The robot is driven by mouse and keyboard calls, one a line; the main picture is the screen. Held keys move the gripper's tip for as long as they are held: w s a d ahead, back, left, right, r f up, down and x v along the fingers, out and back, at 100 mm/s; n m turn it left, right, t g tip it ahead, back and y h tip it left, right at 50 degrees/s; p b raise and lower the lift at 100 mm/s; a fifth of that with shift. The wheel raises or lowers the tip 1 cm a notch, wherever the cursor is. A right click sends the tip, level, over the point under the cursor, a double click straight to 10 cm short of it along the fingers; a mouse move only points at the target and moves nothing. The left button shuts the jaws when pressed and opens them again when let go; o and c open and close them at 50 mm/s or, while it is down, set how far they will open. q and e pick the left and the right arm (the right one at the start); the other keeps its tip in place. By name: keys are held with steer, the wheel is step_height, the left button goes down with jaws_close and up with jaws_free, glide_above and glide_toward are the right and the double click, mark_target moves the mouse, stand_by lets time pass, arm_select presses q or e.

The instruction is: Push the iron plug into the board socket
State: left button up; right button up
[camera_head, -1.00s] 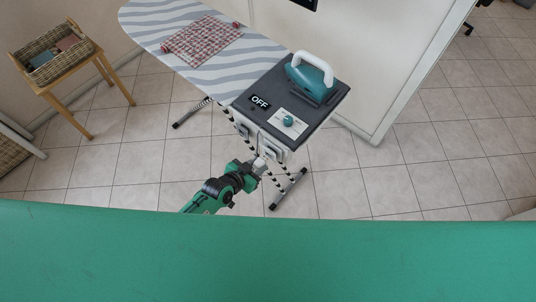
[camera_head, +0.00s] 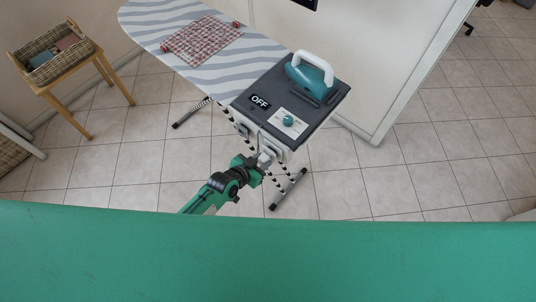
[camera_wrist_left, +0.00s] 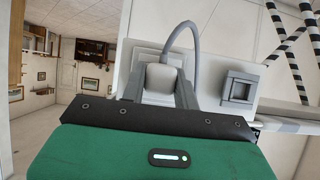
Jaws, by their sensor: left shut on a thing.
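The ironing board (camera_head: 262,57) stands with a dark grey end panel, and a socket (camera_head: 243,129) is on its near side. My left gripper (camera_head: 266,158) is at that side, shut on the pale plug (camera_wrist_left: 165,80), with a finger on either side of it. A grey cable (camera_wrist_left: 194,45) arches from the plug. A pale plate lies behind the plug, and a square grey socket (camera_wrist_left: 239,90) is beside it on the right in the wrist view. I cannot tell whether the plug is seated, as its front is hidden. My right gripper is not in view.
The teal iron (camera_head: 306,78) with a white handle rests on the panel, near an OFF sign (camera_head: 259,102) and a teal knob (camera_head: 288,120). A checked cloth (camera_head: 204,40) lies on the board. A basket (camera_head: 55,56) stands on a wooden table at left. Tiled floor is clear at right.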

arm_select(q)
steer(key=shift+w, duration=0.15)
stand_by(0.6)
steer(key=o, duration=1)
steer(key=shift+o, duration=0.2)
steer(key=shift+r, duration=0.1)
steer(key=b+v, duration=0.3)
steer(key=v, duration=1.1)
steer(key=s+a+f+n+g+y, duration=0.15)
steer(key=a+f, duration=0.25)
steer(key=f, duration=0.5)
steer(key=s+a+f+n+y, duration=0.1)
steer(key=s+a+f+y, duration=0.15)
steer(key=f, duration=0.65)
steer(key=s+a+f+n+g+y, duration=0.1)
steer(key=s+a+f, duration=0.3)
steer(key=f, duration=0.5)
steer(key=s+a+f+g, duration=0.1)
steer(key=s+f+g, duration=0.1)
steer(key=s+f, duration=0.3)
steer(key=s+a+f+n+g+y, duration=0.1)
steer(key=s+f, duration=0.5)
steer(key=s, duration=0.6)
steer(key=s+a+f+g+y, duration=0.1)
steer(key=s+a+f+g, duration=0.1)
steer(key=s+f, duration=0.4)
steer(key=s+g, duration=0.1)
steer(key=s, duration=0.1)
steer(key=shift+s+n, duration=0.35)
steer(key=shift+s, duration=0.05)
